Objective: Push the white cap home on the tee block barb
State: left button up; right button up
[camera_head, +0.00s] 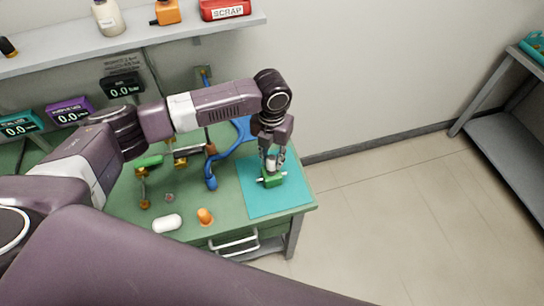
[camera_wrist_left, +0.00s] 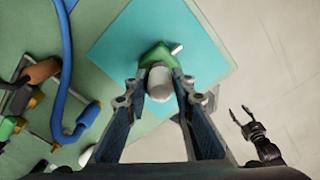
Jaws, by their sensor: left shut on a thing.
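My left gripper (camera_head: 271,160) is shut on the white cap (camera_head: 270,164), above the right part of the bench. In the left wrist view the cap (camera_wrist_left: 160,84) sits between the two fingertips (camera_wrist_left: 161,76). The green tee block (camera_head: 271,181) is right below the cap on the turquoise mat; the block (camera_wrist_left: 157,55) also shows in the wrist view, with a white stub (camera_wrist_left: 178,49) sticking out sideways. The cap hides the barb, so I cannot tell how far it is seated. My right gripper (camera_wrist_left: 239,113) shows in the wrist view, with fingers apart and empty.
The turquoise mat (camera_head: 262,209) lies at the bench's right edge. A blue hose (camera_head: 211,178), an orange piece (camera_head: 205,216) and a white rounded piece (camera_head: 167,223) are to its left. A shelf (camera_head: 150,40) with a red scrap bin (camera_head: 226,9) is behind. Floor is clear at right.

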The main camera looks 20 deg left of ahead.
aim_at(272, 157)
pick_arm(q)
jog(key=shift+f, duration=0.55)
jog(key=shift+f+b, duration=0.25)
jog(key=shift+b, duration=0.05)
jog(key=o, duration=1.1)
jog(key=shift+o, duration=0.2)
jog(key=shift+r, duration=0.15)
notch_tip(272, 157, up, 12)
jog(key=shift+f, duration=0.15)
jog(key=shift+s+f, duration=0.1)
